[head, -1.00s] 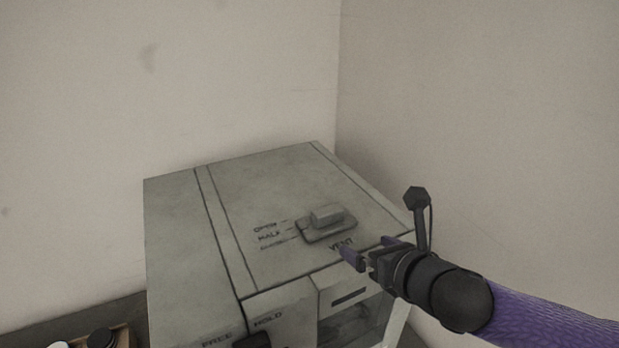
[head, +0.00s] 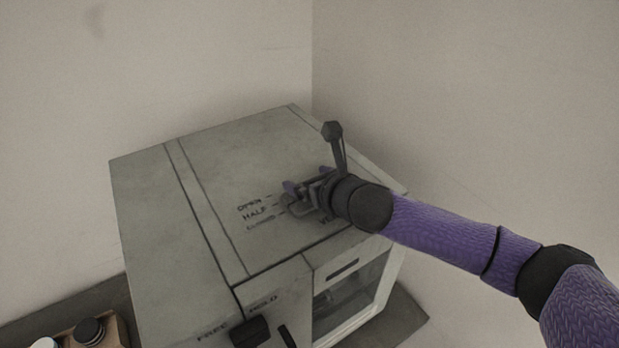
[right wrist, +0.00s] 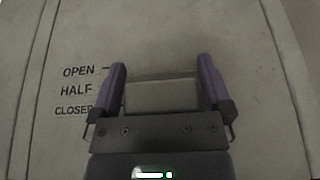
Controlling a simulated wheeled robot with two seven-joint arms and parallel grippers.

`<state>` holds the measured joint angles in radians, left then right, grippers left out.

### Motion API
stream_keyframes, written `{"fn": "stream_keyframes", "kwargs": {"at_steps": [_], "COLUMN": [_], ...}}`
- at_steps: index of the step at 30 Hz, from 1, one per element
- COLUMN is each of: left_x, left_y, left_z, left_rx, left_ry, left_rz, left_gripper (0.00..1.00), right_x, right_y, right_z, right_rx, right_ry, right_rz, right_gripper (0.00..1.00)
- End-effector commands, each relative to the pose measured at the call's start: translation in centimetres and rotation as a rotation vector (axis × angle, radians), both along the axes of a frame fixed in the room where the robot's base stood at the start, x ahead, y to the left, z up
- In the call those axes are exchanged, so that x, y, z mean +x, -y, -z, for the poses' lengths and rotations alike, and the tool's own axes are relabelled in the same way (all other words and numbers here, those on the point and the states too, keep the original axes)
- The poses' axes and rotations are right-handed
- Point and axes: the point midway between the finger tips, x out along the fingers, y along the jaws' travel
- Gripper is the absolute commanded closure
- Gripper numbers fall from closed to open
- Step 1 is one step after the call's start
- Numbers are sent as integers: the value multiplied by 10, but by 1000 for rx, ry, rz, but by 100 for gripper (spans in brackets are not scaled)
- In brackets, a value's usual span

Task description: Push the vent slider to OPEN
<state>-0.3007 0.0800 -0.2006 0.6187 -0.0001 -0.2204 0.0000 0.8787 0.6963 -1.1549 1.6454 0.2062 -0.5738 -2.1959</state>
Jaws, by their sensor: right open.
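The vent slider is a grey block on top of the grey cabinet (head: 215,190). In the right wrist view the slider (right wrist: 160,97) lies between the two purple fingers of my right gripper (right wrist: 161,64). The labels OPEN, HALF and CLOSED (right wrist: 76,90) stand to its left, with OPEN farthest from me. The slider's exact setting is hard to tell. In the head view my right gripper (head: 307,178) is over the slider and hides most of it. It is open, and I cannot tell whether a finger touches the block. My left gripper is not in view.
The cabinet front has a knob (head: 249,332) with FREE and HOLD labels, and a windowed door (head: 352,292). A tray (head: 119,330) with dark and white round things stands at the lower left. Walls stand behind and to the right. The cabinet top left of the slider is clear.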

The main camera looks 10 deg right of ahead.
Motion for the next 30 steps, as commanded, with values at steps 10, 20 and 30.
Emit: {"fn": "stream_keyframes", "kwargs": {"at_steps": [10,20,30], "left_x": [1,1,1], "left_y": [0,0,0], "left_z": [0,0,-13], "left_rx": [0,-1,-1], "left_ry": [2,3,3], "left_rz": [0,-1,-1], "left_gripper": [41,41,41], "right_x": [1,1,12], "right_y": [0,0,-5], "right_z": [0,0,-4], "right_rx": [0,0,0], "right_ry": [0,0,1], "right_rz": [0,0,0], "right_gripper": [21,91,100]}}
